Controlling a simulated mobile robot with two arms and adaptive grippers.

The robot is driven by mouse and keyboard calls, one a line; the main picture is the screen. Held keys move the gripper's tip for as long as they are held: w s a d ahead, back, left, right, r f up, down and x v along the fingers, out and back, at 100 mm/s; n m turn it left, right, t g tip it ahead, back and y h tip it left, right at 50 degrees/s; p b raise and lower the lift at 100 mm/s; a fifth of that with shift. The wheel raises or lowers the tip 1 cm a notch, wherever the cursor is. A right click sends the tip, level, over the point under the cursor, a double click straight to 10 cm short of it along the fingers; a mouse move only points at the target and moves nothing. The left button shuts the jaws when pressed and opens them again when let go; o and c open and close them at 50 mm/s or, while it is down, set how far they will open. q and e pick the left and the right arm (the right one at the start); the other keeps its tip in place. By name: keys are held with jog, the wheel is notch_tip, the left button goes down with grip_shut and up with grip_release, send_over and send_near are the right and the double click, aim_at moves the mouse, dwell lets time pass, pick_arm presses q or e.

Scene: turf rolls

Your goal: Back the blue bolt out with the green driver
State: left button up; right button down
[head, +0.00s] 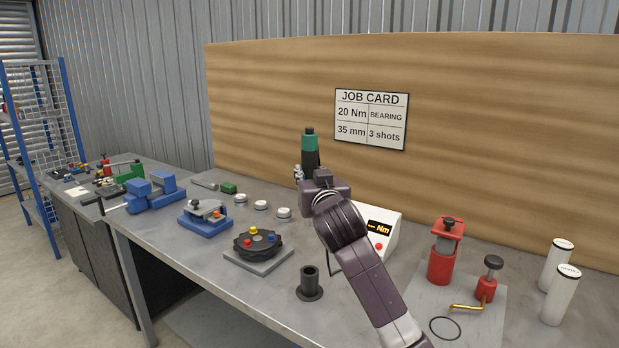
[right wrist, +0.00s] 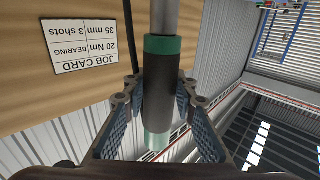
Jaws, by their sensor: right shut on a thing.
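My right gripper (head: 304,178) is shut on the green and black driver (head: 310,146), which stands roughly upright above the bench. In the right wrist view the driver (right wrist: 160,95) sits between the two fingers, with its grey shaft running out of the top edge. The driver's tip is hidden behind my gripper in the head view. The blue bolt (head: 271,238) is on the right side of a round black fixture (head: 257,247), which also carries a yellow bolt (head: 253,230) and a red bolt (head: 247,243). The driver is apart from the bolt. My left gripper is not in view.
A black holder (head: 311,288) stands empty near the bench's front edge. A white torque display (head: 387,226) is partly behind my arm. Red tools (head: 444,262) stand at the right, a blue fixture (head: 205,218) and blue vise (head: 152,193) at the left. Silver pucks (head: 261,206) lie behind the round fixture.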

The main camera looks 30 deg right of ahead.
aim_at(311, 144)
jog(key=shift+r+p, duration=3.25)
jog(key=shift+r, duration=0.6)
jog(key=shift+f, duration=0.1)
